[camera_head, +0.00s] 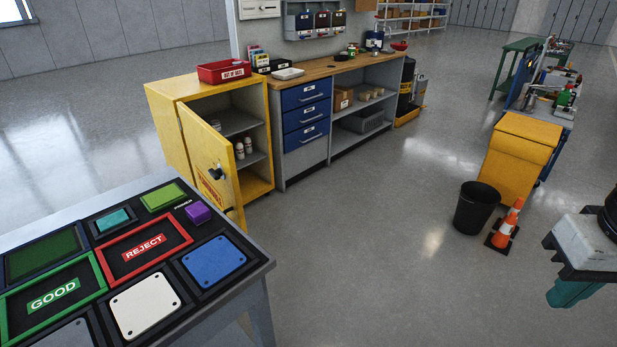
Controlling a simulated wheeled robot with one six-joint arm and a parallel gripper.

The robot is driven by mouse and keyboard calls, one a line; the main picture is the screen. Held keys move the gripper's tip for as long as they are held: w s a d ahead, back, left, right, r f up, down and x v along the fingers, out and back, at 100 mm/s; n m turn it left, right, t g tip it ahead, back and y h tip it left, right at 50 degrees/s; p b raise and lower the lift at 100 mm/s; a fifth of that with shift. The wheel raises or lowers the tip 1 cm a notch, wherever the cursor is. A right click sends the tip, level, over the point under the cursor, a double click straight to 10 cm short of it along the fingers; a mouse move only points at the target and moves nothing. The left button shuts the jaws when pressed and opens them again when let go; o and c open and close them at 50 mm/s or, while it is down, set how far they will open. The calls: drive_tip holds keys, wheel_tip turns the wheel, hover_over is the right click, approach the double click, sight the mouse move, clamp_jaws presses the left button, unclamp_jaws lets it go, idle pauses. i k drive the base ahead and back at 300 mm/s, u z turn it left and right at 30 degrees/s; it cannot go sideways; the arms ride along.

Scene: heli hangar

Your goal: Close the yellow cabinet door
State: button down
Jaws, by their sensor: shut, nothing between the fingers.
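The yellow cabinet (171,114) stands left of centre. Its yellow door (211,165) is open, swung out toward the viewer, and shows a dark handle and red lettering. The cabinet's grey shelves are exposed, with small white bottles (243,149) on them. The door's lower end is partly hidden behind the near table. What appears to be my gripper (573,292) is at the right edge, partly cut off, with a pale body and teal fingers. It is shut and empty, far right of the door and not touching it.
A near table (262,264) with sorting trays fills the lower left. A grey workbench with blue drawers (305,116) adjoins the cabinet. A black bin (476,208), an orange cone (508,220) and a yellow box (520,160) stand at right. The middle floor is clear.

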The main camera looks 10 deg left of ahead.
sight(207, 149)
drive_tip(key=z, duration=0.15)
drive_tip(key=k, duration=0.35)
drive_tip(key=z, duration=0.55)
drive_tip(key=i, duration=1.2)
drive_tip(key=u, duration=1.1)
drive_tip(key=i, duration=0.75)
drive_tip(key=u, duration=1.05)
drive_tip(key=i, duration=0.25)
drive_tip(key=u, duration=0.3)
